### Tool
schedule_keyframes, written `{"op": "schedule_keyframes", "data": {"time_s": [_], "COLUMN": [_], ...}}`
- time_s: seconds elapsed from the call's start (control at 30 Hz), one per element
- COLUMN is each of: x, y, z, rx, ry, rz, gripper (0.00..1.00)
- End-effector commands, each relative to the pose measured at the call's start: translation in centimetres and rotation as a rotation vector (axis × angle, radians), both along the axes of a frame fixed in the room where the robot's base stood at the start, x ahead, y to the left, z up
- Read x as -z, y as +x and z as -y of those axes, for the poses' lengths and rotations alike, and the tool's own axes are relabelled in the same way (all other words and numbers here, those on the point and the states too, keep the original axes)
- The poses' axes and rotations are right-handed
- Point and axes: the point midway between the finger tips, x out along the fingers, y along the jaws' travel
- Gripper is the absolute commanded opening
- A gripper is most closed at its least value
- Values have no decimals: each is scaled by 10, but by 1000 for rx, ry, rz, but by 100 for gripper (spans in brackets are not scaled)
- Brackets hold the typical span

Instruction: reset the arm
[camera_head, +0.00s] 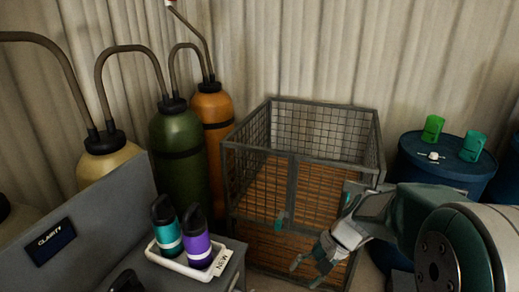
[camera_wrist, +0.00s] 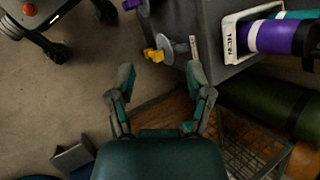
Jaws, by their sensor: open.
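My gripper (camera_head: 309,268) hangs in front of the wire cage at the lower right of the head view. My arm reaches to it from the right edge. In the wrist view my gripper (camera_wrist: 160,78) shows two teal-grey fingers spread wide apart. Nothing is between them. Past the fingertips in the wrist view is the edge of a grey bench (camera_wrist: 225,55) with a grey and yellow fitting (camera_wrist: 165,50) on its side. The fingers appear clear of it, though the depth is hard to judge.
A metal mesh cage (camera_head: 289,158) with brown panels stands behind my gripper. A white tray (camera_head: 178,264) holds a teal bottle (camera_head: 166,226) and a purple bottle (camera_head: 197,240). Gas cylinders (camera_head: 180,150) stand left; a blue drum (camera_head: 430,168) stands right. Bare floor (camera_wrist: 60,105) lies left in the wrist view.

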Motion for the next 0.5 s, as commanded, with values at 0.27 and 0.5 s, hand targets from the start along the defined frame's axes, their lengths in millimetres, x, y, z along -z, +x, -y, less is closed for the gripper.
{"op": "schedule_keyframes", "data": {"time_s": [0.27, 0.5], "x": [-50, -81], "y": [-46, -85], "z": [10, 24], "rx": [-129, -222], "ry": [-209, -385], "rz": [224, 422], "gripper": [66, 66]}}
